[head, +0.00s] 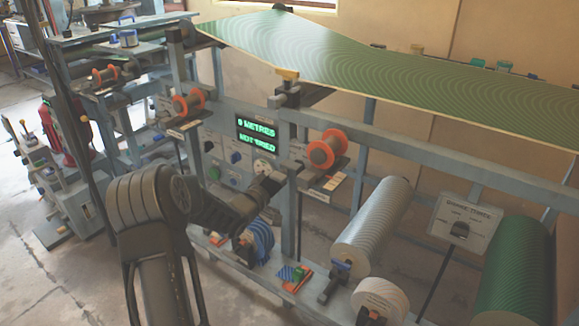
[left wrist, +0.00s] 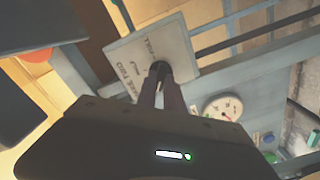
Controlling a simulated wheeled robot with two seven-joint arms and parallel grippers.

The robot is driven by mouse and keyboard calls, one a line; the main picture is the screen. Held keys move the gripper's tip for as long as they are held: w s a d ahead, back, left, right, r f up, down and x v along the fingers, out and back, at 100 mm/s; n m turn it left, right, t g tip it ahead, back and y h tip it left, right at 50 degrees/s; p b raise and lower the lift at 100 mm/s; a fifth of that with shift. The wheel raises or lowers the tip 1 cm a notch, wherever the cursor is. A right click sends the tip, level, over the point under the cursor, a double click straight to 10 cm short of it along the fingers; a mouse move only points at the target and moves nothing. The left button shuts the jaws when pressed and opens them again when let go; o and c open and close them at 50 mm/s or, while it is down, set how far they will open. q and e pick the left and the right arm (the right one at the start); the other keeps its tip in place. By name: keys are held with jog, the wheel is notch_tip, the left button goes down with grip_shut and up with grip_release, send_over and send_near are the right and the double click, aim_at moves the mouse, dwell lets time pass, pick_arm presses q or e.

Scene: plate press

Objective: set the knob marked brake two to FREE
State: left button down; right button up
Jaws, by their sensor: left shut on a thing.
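The brake two knob (left wrist: 160,68) is a small dark knob on a pale plate (left wrist: 133,50) in the left wrist view. The plate's lettering is rotated and partly legible; it seems to end in TWO. My left gripper (left wrist: 161,80) is shut on the knob, its two fingers close together around it. The fingers hide part of the knob, so its pointing direction cannot be read. In the head view my left gripper (head: 274,184) reaches to the post right of the dial panel, and I cannot make out the knob there. My right gripper is not in view.
A green-lettered display (head: 256,134) reads 0 METRES, NOT TRIED. A round gauge (head: 264,168) is close to the gripper. An orange spool (head: 325,150) sits up and right of it. A separate plate marked brake three (head: 466,215) has its own black knob. A green patterned web (head: 400,85) runs overhead.

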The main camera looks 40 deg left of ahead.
pick_arm(q)
jog(key=shift+f+n+p, duration=0.15)
jog(key=shift+n+p, duration=1.65)
jog(key=shift+n, duration=1.8)
jog(key=c, duration=1.5)
grip_release()
jog(key=shift+o, duration=0.2)
jog(key=shift+s, duration=0.1)
jog(key=s, duration=0.7)
jog(key=shift+s, duration=0.35)
